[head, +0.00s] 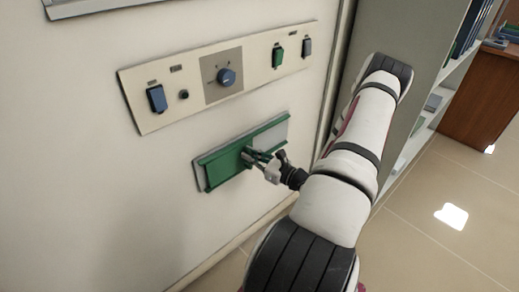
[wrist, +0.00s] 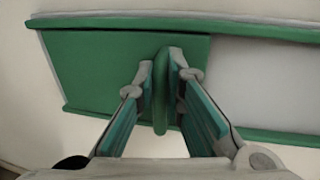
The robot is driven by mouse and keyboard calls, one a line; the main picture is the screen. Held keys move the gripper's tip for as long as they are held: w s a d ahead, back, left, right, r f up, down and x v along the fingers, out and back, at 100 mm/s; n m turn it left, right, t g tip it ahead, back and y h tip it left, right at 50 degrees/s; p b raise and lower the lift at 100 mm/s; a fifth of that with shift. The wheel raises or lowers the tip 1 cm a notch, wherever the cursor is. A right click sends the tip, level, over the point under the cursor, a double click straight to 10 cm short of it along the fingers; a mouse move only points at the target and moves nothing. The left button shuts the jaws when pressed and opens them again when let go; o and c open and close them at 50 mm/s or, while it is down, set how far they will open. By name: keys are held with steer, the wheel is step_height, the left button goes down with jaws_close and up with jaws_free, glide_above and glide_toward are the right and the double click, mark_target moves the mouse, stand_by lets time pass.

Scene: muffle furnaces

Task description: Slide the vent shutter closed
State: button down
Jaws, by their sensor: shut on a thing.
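The vent shutter (head: 224,165) is a green plate in green rails, low on the furnace front. In the head view it covers the left part of the vent frame. To its right a grey panel (head: 272,137) shows between the rails. In the wrist view the shutter (wrist: 105,70) has an upright green handle (wrist: 160,95) near its right edge. My gripper (wrist: 160,80) has one finger on each side of this handle and is shut on it. In the head view my gripper (head: 253,158) is at the shutter's right part.
Above the vent is a control panel (head: 142,119) with a blue knob (head: 226,77), a blue switch (head: 157,98) and a green switch (head: 278,55). A shelf with books stands at the right, beside a brown wooden cabinet (head: 485,95). The tiled floor (head: 425,240) is open.

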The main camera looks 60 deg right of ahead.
steer(key=shift+w+a, duration=0.2)
steer(key=shift+a, duration=0.75)
steer(key=c, duration=1.9)
jaws_free()
steer(key=shift+a, duration=0.1)
steer(key=shift+s, duration=0.35)
steer(key=s, duration=1.1)
steer(key=shift+s+a, duration=0.15)
